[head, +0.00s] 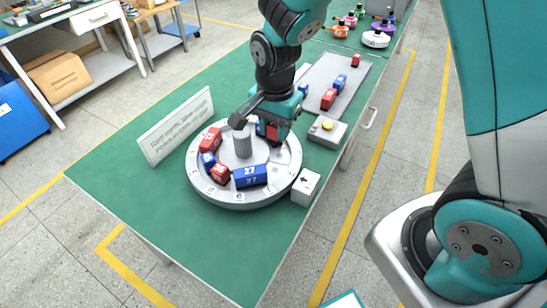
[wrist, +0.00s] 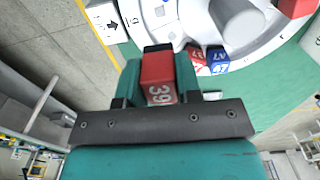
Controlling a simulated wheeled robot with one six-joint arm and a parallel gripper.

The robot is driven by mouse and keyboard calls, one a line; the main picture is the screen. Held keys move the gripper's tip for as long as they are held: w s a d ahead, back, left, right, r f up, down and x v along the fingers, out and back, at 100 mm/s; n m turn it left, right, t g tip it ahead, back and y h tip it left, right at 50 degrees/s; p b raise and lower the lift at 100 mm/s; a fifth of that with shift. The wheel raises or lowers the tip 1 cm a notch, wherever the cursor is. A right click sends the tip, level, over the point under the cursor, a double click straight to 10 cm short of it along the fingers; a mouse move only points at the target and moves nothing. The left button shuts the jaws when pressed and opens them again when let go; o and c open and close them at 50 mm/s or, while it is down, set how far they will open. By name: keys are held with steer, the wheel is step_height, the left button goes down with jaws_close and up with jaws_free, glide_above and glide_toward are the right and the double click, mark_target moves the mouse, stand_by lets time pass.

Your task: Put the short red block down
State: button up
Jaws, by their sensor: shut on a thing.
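My gripper (head: 268,138) is over the right part of the round white turntable (head: 240,200), beside its grey centre post. It is shut on a short red block (wrist: 158,78), marked 39 in the wrist view; a little of its red shows between the fingers in the head view (head: 272,132). I cannot tell whether the block touches the turntable. On the turntable are a red block (head: 210,140) at the left, a small blue block (head: 207,160), a small red block (head: 220,173) and a long blue block marked 27 (head: 250,176) at the front.
A white box with an arrow (head: 305,187) stands at the turntable's right front. A box with a yellow button (head: 326,130) is to the right. A sign (head: 177,125) stands behind left. A grey tray (head: 318,72) holds red and blue blocks. The green tabletop is clear in front.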

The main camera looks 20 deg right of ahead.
mark_target(275, 170)
step_height(275, 170, down, 10)
steer(key=shift+f+p, duration=0.25)
steer(key=shift+p, duration=0.05)
steer(key=shift+f, duration=0.15)
steer(key=o, duration=0.9)
steer(key=shift+o, duration=0.4)
step_height(275, 170, up, 12)
steer(key=shift+f+b, duration=0.1)
steer(key=shift+b, duration=0.55)
steer(key=s+a+r+n+y, duration=0.2)
steer(key=s+r+n, duration=0.5)
steer(key=s+n, duration=0.2)
steer(key=s+a+r+n+y, duration=0.2)
steer(key=s+r+n, duration=0.5)
steer(key=s+n, duration=0.2)
steer(key=shift+s+a+r, duration=0.2)
steer(key=shift+s+a, duration=0.15)
